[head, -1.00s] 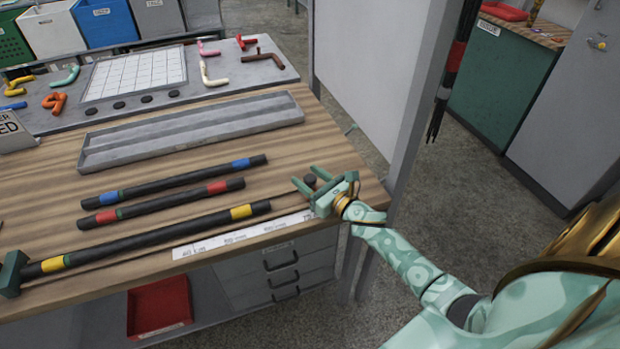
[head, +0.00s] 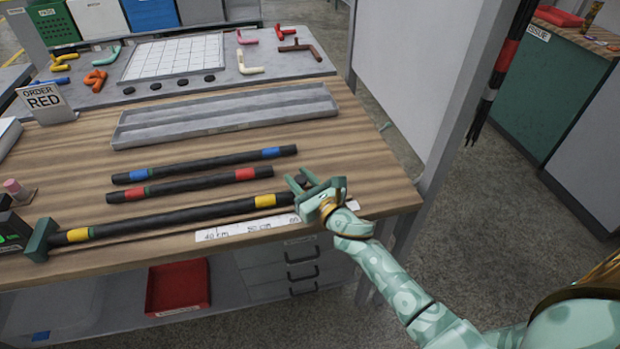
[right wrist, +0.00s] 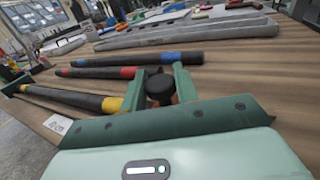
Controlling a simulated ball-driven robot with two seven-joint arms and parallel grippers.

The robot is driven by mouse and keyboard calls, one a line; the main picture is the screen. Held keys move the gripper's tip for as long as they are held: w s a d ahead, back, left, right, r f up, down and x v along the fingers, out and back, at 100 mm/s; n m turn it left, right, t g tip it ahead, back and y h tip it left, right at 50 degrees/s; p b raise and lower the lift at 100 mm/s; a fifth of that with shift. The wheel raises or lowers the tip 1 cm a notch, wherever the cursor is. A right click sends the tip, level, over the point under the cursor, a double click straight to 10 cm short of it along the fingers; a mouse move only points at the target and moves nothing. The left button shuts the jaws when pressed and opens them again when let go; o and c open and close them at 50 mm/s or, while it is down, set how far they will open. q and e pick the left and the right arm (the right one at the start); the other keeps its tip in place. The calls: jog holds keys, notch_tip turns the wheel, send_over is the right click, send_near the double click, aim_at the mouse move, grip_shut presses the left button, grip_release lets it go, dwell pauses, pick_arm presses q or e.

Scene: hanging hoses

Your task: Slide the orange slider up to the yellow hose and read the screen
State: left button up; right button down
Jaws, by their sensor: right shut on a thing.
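The yellow hose (head: 170,219), black with yellow bands, lies nearest the table's front edge. Its left end meets a dark green block (head: 40,240). My right gripper (head: 300,183) is just beyond the hose's right end, shut on the slider's black knob (right wrist: 160,87). A little of the orange slider (right wrist: 173,98) shows below the knob in the right wrist view; the rest is hidden by the gripper. Whether the slider touches the hose cannot be told. A dark device with a green-lit screen (head: 10,238) is cut off at the left edge, unreadable. My left gripper is out of view.
A white scale strip (head: 240,230) runs along the front edge. The red-banded hose (head: 190,186) and blue-banded hose (head: 200,164) lie behind. A grey tray (head: 225,125) and an ORDER RED sign (head: 45,104) stand farther back. A grey post (head: 455,130) rises at the right.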

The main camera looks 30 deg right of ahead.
jog(key=shift+a, duration=0.25)
jog(key=c, duration=1.1)
grip_release()
jog(key=shift+a, duration=0.15)
jog(key=shift+s, duration=0.15)
jog(key=s+d, duration=0.1)
jog(key=s, duration=0.9)
jog(key=s+d, duration=0.1)
jog(key=s, duration=0.4)
jog(key=shift+s+d, duration=0.35)
